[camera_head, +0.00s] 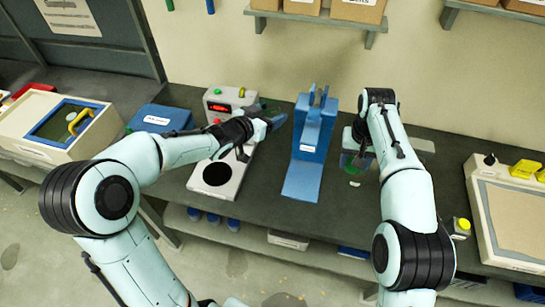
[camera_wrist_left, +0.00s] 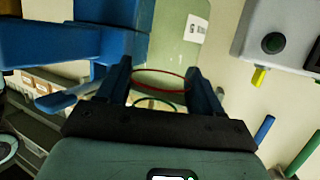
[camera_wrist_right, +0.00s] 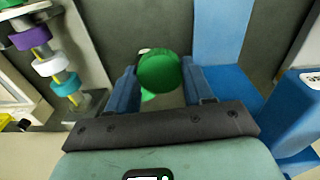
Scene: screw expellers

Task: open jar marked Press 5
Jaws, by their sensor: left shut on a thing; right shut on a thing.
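My left gripper (camera_head: 268,121) is raised over the bench, between the grey machine and the blue stand. It is shut on a clear jar-like container (camera_wrist_left: 160,82), whose red and green rings show between the fingers in the left wrist view. My right gripper (camera_head: 357,150) is to the right of the blue stand. It is shut on a green round thing (camera_wrist_right: 158,72), which may be a lid or a jar's contents. That green thing (camera_head: 350,161) is partly hidden in the head view. I cannot read a "Press 5" mark on either held thing.
The blue stand (camera_head: 307,145) stands between my grippers. The grey machine (camera_head: 217,170) with a red display is to its left. A blue box (camera_head: 160,118) and a blue-lidded case (camera_head: 50,145) lie further left. A cream panel (camera_head: 510,215) is at the right. A shelf (camera_head: 310,18) hangs above.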

